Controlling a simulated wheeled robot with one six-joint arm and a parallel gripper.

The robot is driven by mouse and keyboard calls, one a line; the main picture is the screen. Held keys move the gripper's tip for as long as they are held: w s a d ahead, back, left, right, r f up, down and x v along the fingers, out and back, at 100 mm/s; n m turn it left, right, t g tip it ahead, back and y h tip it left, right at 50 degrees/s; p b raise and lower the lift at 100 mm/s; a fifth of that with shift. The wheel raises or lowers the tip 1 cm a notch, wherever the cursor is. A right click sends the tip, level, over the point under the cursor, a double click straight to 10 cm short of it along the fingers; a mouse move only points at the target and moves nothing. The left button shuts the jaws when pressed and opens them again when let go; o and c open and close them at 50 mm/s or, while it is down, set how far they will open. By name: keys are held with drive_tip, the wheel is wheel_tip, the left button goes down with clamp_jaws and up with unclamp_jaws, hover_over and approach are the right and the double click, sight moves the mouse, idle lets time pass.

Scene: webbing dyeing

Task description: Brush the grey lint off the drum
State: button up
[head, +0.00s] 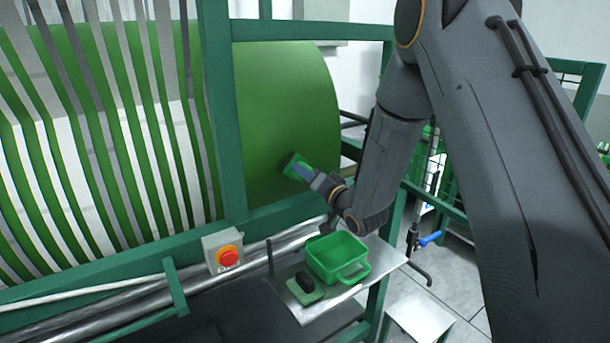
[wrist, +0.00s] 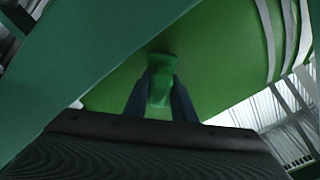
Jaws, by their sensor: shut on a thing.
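The large green drum (head: 285,105) fills the left and middle of the head view, with white and grey webbing strips wrapped over its left part. My gripper (head: 302,172) is shut on a green brush (head: 293,163) at the bare right part of the drum. In the wrist view the brush (wrist: 160,75) stands between my two dark fingers, its far end at or very near the drum (wrist: 215,65). I cannot tell whether it touches. I can make out no grey lint on the visible drum surface; the brush and gripper hide a small patch.
A green frame post (head: 221,110) and lower rail stand in front of the drum. Below, a metal shelf (head: 375,262) holds a green bin (head: 336,255) and a black-topped green block (head: 304,287). A red button (head: 228,257) sits on a grey box left of the shelf.

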drive_tip(key=shift+w+a, duration=0.25)
drive_tip(key=shift+w, duration=0.15)
drive_tip(key=shift+d, duration=0.15)
drive_tip(key=w+d, duration=0.1)
drive_tip(key=w+d+b, duration=0.1)
drive_tip(key=d, duration=0.1)
drive_tip(key=shift+w, duration=0.1)
idle(0.4)
drive_tip(key=shift+s+a+r, duration=0.1)
drive_tip(key=shift+s+a, duration=0.25)
drive_tip(key=shift+a, duration=0.25)
drive_tip(key=shift+s+a, duration=0.3)
drive_tip(key=shift+a, duration=0.35)
drive_tip(key=shift+s+a+r, duration=0.1)
drive_tip(key=shift+s+a, duration=0.25)
drive_tip(key=shift+a, duration=0.25)
clamp_jaws()
drive_tip(key=shift+d+f, duration=0.1)
drive_tip(key=shift+p+v, duration=0.55)
drive_tip(key=shift+v, duration=2.45)
